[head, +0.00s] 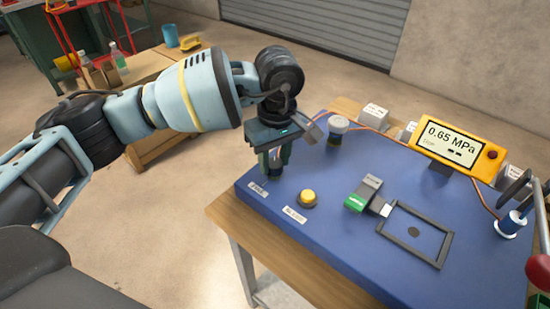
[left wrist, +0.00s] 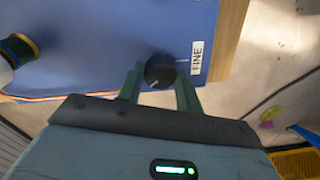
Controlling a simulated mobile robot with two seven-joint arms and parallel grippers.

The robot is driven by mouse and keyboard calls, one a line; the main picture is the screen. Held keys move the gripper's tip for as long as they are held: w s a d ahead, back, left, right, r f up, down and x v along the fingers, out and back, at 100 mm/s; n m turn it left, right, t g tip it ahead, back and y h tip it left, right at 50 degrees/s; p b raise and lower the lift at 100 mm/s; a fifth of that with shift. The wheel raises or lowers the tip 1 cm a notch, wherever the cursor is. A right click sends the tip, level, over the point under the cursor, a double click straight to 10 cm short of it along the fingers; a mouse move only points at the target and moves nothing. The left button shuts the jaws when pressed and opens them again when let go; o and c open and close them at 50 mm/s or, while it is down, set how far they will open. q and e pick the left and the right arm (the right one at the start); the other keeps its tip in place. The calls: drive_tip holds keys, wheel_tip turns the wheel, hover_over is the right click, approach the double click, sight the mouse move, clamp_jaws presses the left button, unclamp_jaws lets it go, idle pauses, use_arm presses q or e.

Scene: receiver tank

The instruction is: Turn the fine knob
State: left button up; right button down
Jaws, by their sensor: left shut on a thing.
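The fine knob (left wrist: 160,71) is a dark round knob with a pale mark on its top, beside the FINE label (left wrist: 197,58) on the blue panel (left wrist: 110,30). My left gripper (left wrist: 160,85) has one finger on each side of the knob and is shut on it. In the head view my left gripper (head: 272,163) points down at the panel's left corner and largely hides the knob. My right gripper is not in view.
A yellow button (head: 307,198) stands right of the gripper, and a white-topped knob (head: 338,128) behind it. A gauge (head: 452,146) reads 0.65 MPa. A green and grey device (head: 363,194) and a dark frame (head: 449,250) lie on the panel.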

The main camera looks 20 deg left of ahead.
sight(276, 162)
use_arm(q)
drive_tip(key=shift+m, duration=0.3)
drive_tip(key=o, duration=1)
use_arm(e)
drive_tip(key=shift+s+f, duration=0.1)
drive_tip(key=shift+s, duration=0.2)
use_arm(q)
drive_tip(key=shift+w+d+r, duration=0.1)
drive_tip(key=shift+r, duration=3.85)
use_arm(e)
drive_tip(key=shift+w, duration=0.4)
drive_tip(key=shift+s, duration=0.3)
use_arm(q)
drive_tip(key=shift+f, duration=0.1)
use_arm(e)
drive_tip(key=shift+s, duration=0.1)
